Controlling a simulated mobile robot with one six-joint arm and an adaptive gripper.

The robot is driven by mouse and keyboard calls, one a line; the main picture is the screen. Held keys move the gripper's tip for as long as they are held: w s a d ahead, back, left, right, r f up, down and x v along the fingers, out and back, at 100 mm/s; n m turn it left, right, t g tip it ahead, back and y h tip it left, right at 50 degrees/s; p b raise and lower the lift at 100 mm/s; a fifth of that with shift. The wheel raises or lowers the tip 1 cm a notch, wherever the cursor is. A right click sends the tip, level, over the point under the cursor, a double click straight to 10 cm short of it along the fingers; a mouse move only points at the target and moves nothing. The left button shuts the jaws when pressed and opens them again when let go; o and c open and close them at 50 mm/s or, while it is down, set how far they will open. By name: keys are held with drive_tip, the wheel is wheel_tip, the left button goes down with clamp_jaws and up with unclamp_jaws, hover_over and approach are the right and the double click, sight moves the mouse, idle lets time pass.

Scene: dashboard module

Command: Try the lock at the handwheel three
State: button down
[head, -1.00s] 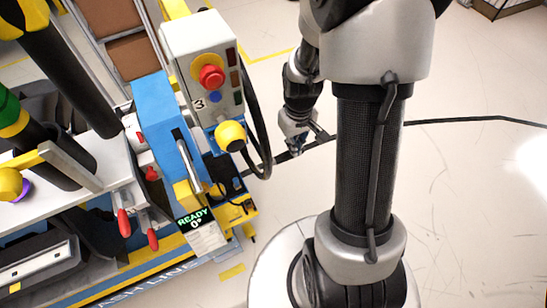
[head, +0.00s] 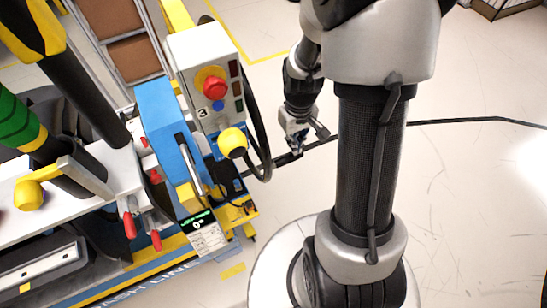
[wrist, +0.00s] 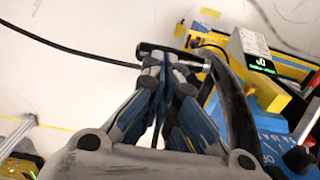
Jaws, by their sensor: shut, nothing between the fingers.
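The station marked 3 has a grey control box (head: 202,75) with a red button (head: 215,88). Beside it is a blue housing (head: 165,120) with a silver bar. A yellow knob (head: 232,142) sits below the box. A thick black curve (head: 264,140) runs at its right; I cannot tell whether it is a wheel rim or a hose. It seems to show in the wrist view (wrist: 237,110), close beside my gripper. My gripper (head: 299,149) is shut and empty, right of the station. Its fingers (wrist: 168,58) overlap the black curve; contact is unclear. The lock cannot be made out.
A small display (head: 199,219) shows 0° and green text too small to read; it also shows in the wrist view (wrist: 262,64). A dark cable (head: 455,121) crosses the floor. The floor at right is otherwise open.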

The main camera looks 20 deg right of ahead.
drive_tip(key=shift+r+p, duration=1.45)
drive_tip(key=shift+r, duration=0.75)
drive_tip(key=s+a+r+t+b, duration=0.2)
drive_tip(key=s+a+r+b, duration=0.3)
drive_tip(key=r, duration=0.4)
drive_tip(key=s+a+r+t+b, duration=0.2)
drive_tip(key=s+a+b, duration=0.3)
drive_tip(key=s, duration=0.3)
drive_tip(key=shift+s+a+r+t+b, duration=0.3)
drive_tip(key=shift+a+r, duration=0.05)
drive_tip(key=shift+r, duration=0.3)
